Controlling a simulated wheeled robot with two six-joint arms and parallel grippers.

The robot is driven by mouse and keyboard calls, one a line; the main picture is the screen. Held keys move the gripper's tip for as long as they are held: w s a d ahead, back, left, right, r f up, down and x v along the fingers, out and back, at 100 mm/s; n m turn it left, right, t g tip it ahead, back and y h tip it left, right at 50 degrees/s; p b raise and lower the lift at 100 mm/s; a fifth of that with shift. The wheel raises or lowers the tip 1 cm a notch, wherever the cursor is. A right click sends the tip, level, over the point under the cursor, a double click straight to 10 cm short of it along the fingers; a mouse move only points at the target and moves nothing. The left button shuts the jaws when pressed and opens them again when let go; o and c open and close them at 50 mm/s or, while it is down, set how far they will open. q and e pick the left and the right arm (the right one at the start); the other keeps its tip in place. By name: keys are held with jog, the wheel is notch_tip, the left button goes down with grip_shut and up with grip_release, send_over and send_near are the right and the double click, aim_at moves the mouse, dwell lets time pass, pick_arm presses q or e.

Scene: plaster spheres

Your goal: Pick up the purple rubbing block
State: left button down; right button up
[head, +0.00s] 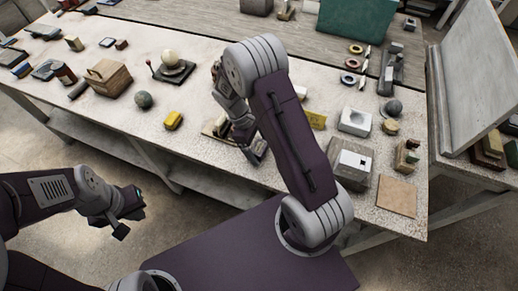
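I cannot pick out a purple rubbing block for certain in the head view; part of the bench is hidden behind my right arm. My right gripper (255,152) is low over the front edge of the bench, beside a flat wooden piece (213,129). Its fingers are dark and small, and I cannot tell whether they are open or hold anything. My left gripper (128,214) hangs in front of the bench, over the floor and away from the objects. Its finger opening is not clear.
The bench (215,182) holds a yellow block (173,120), a grey sphere (144,100), a pale sphere on a dark stand (169,56), a wooden box (107,79), a white block (355,122) and a tan sheet (397,197). A slab (480,85) leans at right.

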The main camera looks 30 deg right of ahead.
aim_at(259, 148)
jog(key=c, duration=1.5)
jog(key=shift+r, duration=0.1)
notch_tip(259, 148, up, 4)
jog(key=shift+s+r, duration=0.15)
jog(key=shift+r, duration=0.05)
jog(key=s+r, duration=0.6)
jog(key=s, duration=0.5)
jog(key=shift+s+a+r, duration=0.2)
jog(key=shift+a+r, duration=0.05)
jog(key=shift+a, duration=0.1)
jog(key=o, duration=0.9)
jog(key=c, duration=0.8)
